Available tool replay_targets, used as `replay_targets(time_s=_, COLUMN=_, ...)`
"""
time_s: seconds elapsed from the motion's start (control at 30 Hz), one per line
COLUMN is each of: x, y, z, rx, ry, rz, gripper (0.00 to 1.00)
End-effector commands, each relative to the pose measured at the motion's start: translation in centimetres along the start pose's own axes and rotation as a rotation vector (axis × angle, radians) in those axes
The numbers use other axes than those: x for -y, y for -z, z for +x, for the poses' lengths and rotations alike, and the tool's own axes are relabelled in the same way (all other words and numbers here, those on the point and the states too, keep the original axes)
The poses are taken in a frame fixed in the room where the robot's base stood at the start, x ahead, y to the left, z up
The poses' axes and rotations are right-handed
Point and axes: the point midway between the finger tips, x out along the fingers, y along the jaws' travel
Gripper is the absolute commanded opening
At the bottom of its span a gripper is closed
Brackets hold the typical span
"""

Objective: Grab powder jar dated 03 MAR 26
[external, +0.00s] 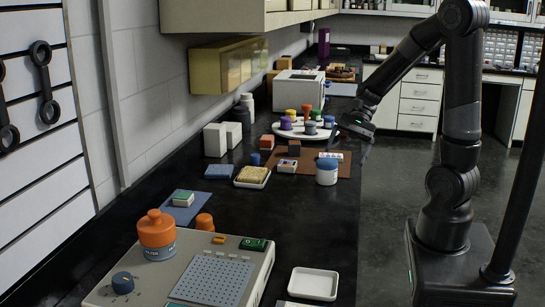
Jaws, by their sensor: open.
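A white jar with a blue lid (327,173) stands upright at the right edge of the brown mat (343,163). Small colored jars (307,113) stand on a round white turntable (262,139) behind the mat. A larger orange-lidded jar (157,236) stands on the grey device in front. No date is readable on any jar, so I cannot tell which is dated 03 MAR 26. My gripper (365,151) is open and in the air near the right counter edge. It is right of the turntable, behind and above the blue-lidded jar, and apart from it.
Small blocks, a tray with a sponge (253,174), and white boxes (215,140) lie left of the mat. A grey device (256,285) and an empty white tray (314,284) are in front. The black counter between them and the mat is mostly clear.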

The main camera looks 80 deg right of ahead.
Motion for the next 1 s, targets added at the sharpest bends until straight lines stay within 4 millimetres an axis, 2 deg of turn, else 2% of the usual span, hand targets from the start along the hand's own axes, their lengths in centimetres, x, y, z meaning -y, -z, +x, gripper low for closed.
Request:
replay_targets(time_s=0.03, x=0.0, y=1.8, z=-0.5, rx=0.041, ry=0.052, rz=0.104, gripper=0.89)
replay_targets(time_s=0.2, x=0.1, y=6.9, z=-2.5, rx=0.172, ry=0.233, rz=0.396, gripper=0.89)
replay_targets(time_s=0.4, x=-0.6, y=11.3, z=-4.3, rx=0.275, ry=0.389, rz=0.605, gripper=0.89)
replay_targets(time_s=0.57, x=-0.7, y=12.4, z=-4.5, rx=0.303, ry=0.433, rz=0.658, gripper=0.89)
replay_targets(time_s=0.8, x=1.0, y=11.9, z=-1.4, rx=0.305, ry=0.432, rz=0.659, gripper=0.89)
replay_targets(time_s=1.0, x=1.8, y=11.7, z=0.1, rx=0.304, ry=0.434, rz=0.659, gripper=0.89)
